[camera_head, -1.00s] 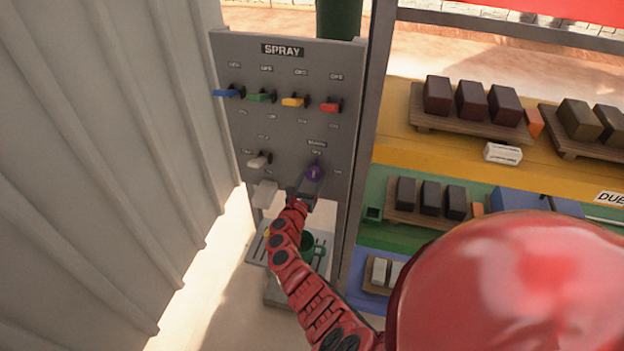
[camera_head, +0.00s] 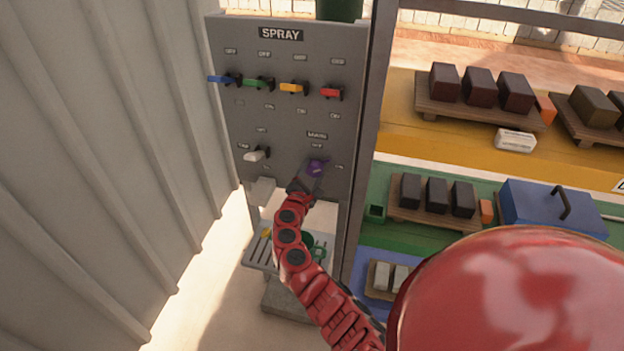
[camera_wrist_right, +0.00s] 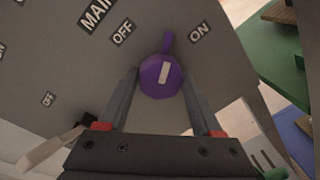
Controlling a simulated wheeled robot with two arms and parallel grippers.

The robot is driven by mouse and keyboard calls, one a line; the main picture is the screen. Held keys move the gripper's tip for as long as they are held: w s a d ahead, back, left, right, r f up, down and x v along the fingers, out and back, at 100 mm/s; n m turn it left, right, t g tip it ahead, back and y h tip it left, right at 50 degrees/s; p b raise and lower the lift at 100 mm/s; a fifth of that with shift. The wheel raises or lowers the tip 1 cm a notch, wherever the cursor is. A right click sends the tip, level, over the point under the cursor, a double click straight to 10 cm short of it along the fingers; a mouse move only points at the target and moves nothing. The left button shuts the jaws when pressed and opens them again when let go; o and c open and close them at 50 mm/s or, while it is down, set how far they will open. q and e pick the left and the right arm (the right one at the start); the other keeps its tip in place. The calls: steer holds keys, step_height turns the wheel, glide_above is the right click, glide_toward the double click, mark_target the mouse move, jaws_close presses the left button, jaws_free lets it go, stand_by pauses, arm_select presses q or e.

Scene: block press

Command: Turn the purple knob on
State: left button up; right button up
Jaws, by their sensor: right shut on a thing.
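The purple knob (camera_head: 317,167) is on the lower right of the grey SPRAY panel (camera_head: 285,130). In the right wrist view, the knob (camera_wrist_right: 161,82) is round, with a white mark and a short tab pointing up, between the OFF label (camera_wrist_right: 122,32) and the ON label (camera_wrist_right: 199,33). My right gripper (camera_head: 308,181) reaches up from below to it. In the right wrist view, the gripper's fingers (camera_wrist_right: 161,88) are on both sides of the knob, shut on it. My left gripper is not in view.
Blue (camera_head: 218,79), green (camera_head: 255,82), yellow (camera_head: 292,88) and red (camera_head: 331,92) levers line the panel above. A white lever (camera_head: 256,155) is left of the knob. A corrugated wall (camera_head: 100,150) stands left; shelves with dark blocks (camera_head: 480,90) stand right.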

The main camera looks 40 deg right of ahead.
steer(key=m+b, duration=0.3)
steer(key=shift+f+b, duration=0.3)
steer(key=shift+s+r+m+y+b, duration=0.1)
steer(key=shift+m+y+b, duration=0.05)
steer(key=shift+m+b, duration=0.65)
steer(key=shift+r+m+y+b, duration=0.1)
steer(key=shift+m+y+b, duration=0.05)
steer(key=shift+m+b, duration=0.6)
steer(key=o, duration=1.4)
steer(key=shift+c, duration=0.2)
steer(key=shift+r, duration=0.1)
steer(key=b+v, duration=0.3)
steer(key=v, duration=1.4)
steer(key=shift+s, duration=0.3)
